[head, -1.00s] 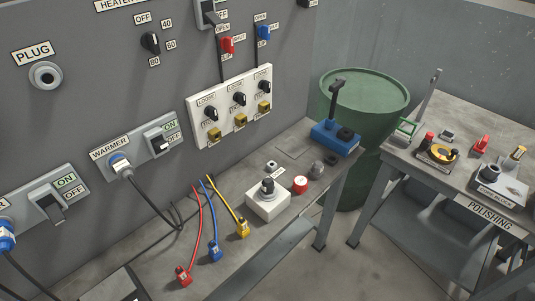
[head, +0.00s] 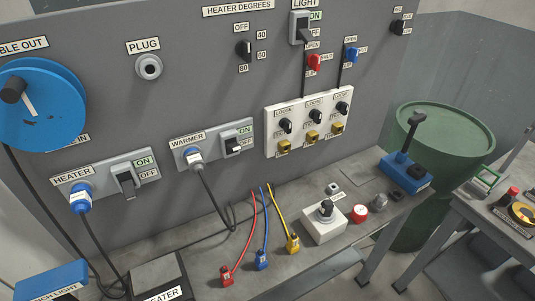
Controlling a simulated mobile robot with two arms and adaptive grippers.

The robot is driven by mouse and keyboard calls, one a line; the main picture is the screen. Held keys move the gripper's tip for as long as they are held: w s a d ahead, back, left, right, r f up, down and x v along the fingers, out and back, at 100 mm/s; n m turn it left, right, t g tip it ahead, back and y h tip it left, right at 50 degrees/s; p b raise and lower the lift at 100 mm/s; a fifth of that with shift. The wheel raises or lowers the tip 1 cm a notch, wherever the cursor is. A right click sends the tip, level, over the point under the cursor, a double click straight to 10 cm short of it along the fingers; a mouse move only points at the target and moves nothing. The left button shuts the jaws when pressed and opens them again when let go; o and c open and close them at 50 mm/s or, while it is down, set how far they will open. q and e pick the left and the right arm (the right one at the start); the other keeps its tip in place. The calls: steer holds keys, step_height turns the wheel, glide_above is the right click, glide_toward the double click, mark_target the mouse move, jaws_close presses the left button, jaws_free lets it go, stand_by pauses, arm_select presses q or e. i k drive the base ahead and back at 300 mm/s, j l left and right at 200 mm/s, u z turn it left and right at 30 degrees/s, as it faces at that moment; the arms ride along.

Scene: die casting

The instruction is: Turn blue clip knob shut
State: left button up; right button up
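A small blue knob (head: 351,54) is on the upper wall panel in the head view. A label above it reads OPEN. Small labels sit to its right and below, too small to read surely. Its handle looks roughly upright, but its exact setting is hard to tell. A similar red knob (head: 314,63) is to its left, with OPEN above. A blue clip (head: 262,261) on a blue cable lies on the bench, between a red clip (head: 227,276) and a yellow clip (head: 292,243). Neither of my grippers is in view.
A white board (head: 269,134) with several black knobs is below the coloured knobs. The light switch (head: 301,28) is just left of them. The bench (head: 320,268) along the wall holds a white box (head: 324,227) and a blue block (head: 402,172). A green drum (head: 440,135) stands at right.

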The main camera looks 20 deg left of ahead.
mark_target(352, 54)
steer(key=i+l+z, duration=0.1)
steer(key=l+z, duration=0.2)
steer(key=i+l+z, duration=0.1)
steer(key=z, duration=0.45)
steer(key=i+l+u, duration=0.1)
steer(key=l, duration=0.1)
